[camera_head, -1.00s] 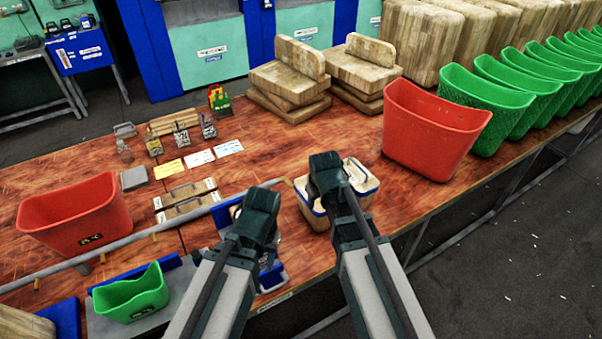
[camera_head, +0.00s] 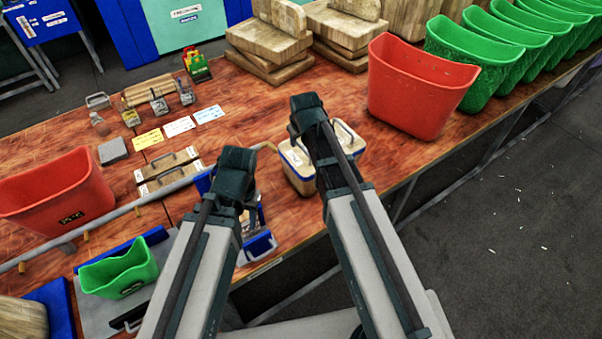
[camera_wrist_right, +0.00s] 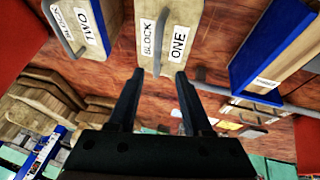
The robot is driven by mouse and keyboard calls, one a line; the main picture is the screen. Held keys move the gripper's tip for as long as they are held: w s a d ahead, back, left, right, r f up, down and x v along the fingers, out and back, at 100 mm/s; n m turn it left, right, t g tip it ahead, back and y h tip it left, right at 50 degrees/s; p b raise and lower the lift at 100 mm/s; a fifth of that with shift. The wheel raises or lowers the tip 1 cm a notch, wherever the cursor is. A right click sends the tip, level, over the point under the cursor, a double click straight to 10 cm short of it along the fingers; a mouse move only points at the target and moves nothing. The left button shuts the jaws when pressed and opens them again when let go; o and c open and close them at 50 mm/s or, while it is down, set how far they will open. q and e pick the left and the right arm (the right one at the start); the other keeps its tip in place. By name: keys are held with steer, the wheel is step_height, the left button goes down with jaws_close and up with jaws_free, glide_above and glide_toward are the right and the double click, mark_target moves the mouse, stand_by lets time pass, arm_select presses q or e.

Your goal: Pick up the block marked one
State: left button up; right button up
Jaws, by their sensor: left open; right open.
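In the right wrist view, the block marked one (camera_wrist_right: 178,18) is pale wood with a grey handle and white labels reading "BLOCK" and "ONE". My right gripper (camera_wrist_right: 160,73) is open and empty, its fingertips apart just below that block in the picture. The block marked two (camera_wrist_right: 108,12) stands to its left with a handle of its own. In the head view, my right gripper (camera_head: 307,108) is over pale, blue-edged handled blocks (camera_head: 297,172), partly hiding them; their labels cannot be read there. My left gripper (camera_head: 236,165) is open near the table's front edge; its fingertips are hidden.
A red bin (camera_head: 420,88) and green bins (camera_head: 510,45) stand to the right. Another red bin (camera_head: 55,195) and a small green bin (camera_head: 120,270) are at left. A grey bar (camera_head: 110,218) crosses the table. Bare wood lies behind the handled blocks.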

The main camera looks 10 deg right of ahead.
mark_target(300, 144)
arm_select(q)
steer(key=shift+f+b, duration=3.25)
steer(key=shift+f, duration=0.55)
arm_select(e)
steer(key=shift+d+x, duration=0.1)
steer(key=shift+x, duration=2.05)
steer(key=shift+d+x, duration=0.15)
steer(key=shift+x, duration=1.95)
steer(key=shift+w+r, duration=0.1)
steer(key=shift+r, duration=0.05)
arm_select(q)
steer(key=shift+r, duration=0.1)
arm_select(e)
jaws_close()
